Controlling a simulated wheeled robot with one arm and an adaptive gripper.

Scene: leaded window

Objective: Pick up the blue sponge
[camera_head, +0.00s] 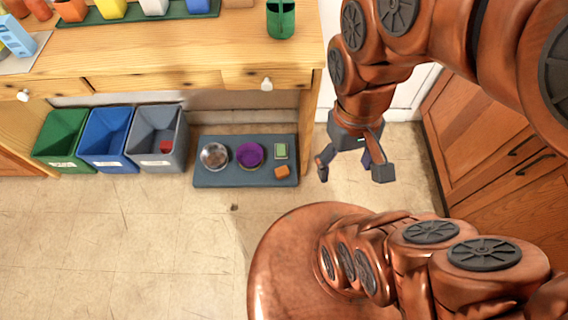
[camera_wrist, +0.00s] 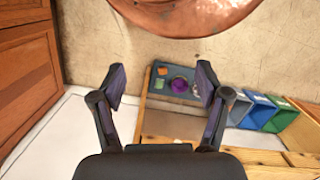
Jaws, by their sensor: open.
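I cannot make out a sure blue sponge. A light blue block-like thing (camera_head: 27,44) lies on the wooden counter at the far left in the head view; I cannot tell whether it is a sponge. On the grey-blue mat (camera_head: 225,181) on the floor lie a small orange block (camera_head: 282,172) and a flat green piece (camera_head: 280,151). My gripper (camera_head: 352,172) is open and empty, hanging right of the mat and above the floor. In the wrist view my gripper (camera_wrist: 161,82) has its fingers spread, with the mat farther off between and beyond them.
A metal bowl (camera_head: 214,156) and a purple bowl (camera_head: 249,155) stand on the mat. Green (camera_head: 60,140), blue (camera_head: 105,140) and grey (camera_head: 157,140) bins stand left of it. The counter (camera_head: 180,50) overhangs them. Wooden cabinets (camera_head: 490,130) stand at right. The front-left floor is clear.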

